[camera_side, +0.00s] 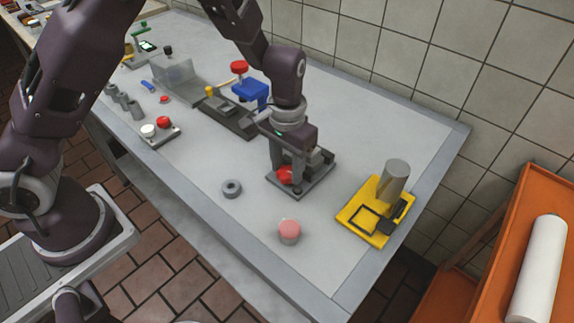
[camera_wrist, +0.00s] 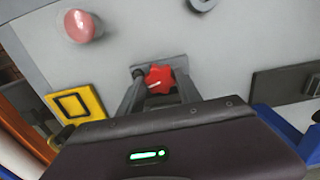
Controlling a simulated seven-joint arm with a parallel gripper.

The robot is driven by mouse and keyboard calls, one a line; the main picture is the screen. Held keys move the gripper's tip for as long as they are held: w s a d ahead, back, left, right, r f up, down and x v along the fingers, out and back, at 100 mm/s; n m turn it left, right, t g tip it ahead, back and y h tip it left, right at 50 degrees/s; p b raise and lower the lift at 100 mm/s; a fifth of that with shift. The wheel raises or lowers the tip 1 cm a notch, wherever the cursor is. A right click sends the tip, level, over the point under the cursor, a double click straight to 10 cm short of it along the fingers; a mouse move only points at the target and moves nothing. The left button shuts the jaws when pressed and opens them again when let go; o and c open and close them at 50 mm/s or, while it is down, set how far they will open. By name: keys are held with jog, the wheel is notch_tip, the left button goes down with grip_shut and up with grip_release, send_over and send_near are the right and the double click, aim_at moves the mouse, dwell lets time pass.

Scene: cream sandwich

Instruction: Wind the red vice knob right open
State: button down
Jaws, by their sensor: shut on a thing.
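The red vice knob (camera_side: 285,175) sits at the front of a small grey vice (camera_side: 318,180) on the table. In the wrist view the lobed red knob (camera_wrist: 159,78) shows a pale mark on its face. My gripper (camera_side: 286,170) points down over the vice and is shut on the knob. In the wrist view my gripper's two fingers (camera_wrist: 158,90) stand on either side of the knob. The vice jaws are mostly hidden behind my gripper, so I cannot tell how far apart they are.
A yellow fixture (camera_side: 358,216) with a grey cylinder (camera_side: 395,176) stands to the right. A pink-topped button (camera_side: 289,230) and a grey ring (camera_side: 232,188) lie in front. A dark rail (camera_side: 230,118) and a blue block (camera_side: 252,91) stand behind left.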

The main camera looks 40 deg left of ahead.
jog(key=n, duration=0.5)
jog(key=shift+n, duration=0.4)
dwell(0.4)
jog(key=c, duration=0.8)
grip_release()
jog(key=shift+w, duration=0.1)
